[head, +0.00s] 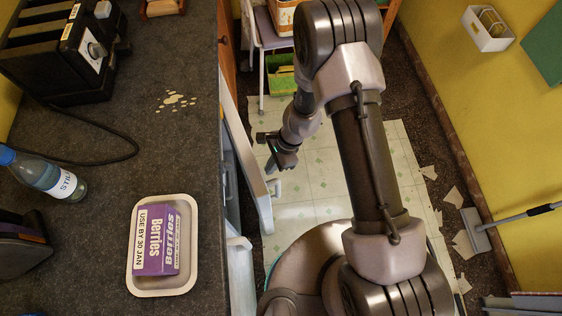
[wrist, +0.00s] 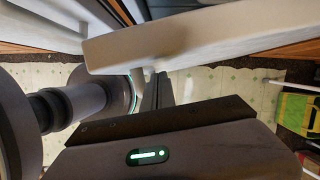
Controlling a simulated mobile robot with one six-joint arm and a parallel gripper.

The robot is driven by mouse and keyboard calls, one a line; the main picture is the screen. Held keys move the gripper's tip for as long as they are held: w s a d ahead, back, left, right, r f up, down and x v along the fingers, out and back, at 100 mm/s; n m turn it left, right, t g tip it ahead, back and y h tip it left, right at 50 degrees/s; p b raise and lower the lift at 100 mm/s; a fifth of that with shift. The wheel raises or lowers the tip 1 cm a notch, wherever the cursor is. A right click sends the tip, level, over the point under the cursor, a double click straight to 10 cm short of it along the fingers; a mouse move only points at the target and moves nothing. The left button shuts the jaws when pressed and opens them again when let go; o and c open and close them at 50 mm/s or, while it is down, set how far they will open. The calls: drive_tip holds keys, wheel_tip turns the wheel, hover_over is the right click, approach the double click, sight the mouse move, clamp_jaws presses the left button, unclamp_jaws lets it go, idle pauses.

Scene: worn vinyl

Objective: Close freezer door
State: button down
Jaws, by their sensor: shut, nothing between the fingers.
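The white freezer door (head: 246,165) stands open beside the counter, swung out over the floor. A small pale handle (head: 273,187) sticks out from its right side. In the wrist view the door (wrist: 215,35) crosses the top as a broad pale slab. My gripper (head: 272,166) is shut and empty, just right of the door near the handle. In the wrist view the fingers (wrist: 157,88) point at the door's lower edge; I cannot tell whether they touch it. The freezer's inside is mostly hidden by the counter and door.
The dark counter (head: 100,190) holds a tray (head: 190,282) with a purple Berries box (head: 157,240), a bottle (head: 45,176) and a black toaster (head: 62,50). A chair (head: 262,35) stands at the back. A mop (head: 478,235) lies by the right wall. Light tiled floor lies around my arm.

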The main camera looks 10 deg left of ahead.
sight(251, 173)
drive_tip(key=shift+s+a, duration=0.25)
drive_tip(key=shift+a, duration=0.2)
drive_tip(key=s+a, duration=0.1)
drive_tip(key=s+a+b, duration=0.1)
drive_tip(key=a, duration=0.1)
drive_tip(key=s+a+b, duration=0.1)
drive_tip(key=a, duration=0.1)
drive_tip(key=shift+a, duration=0.25)
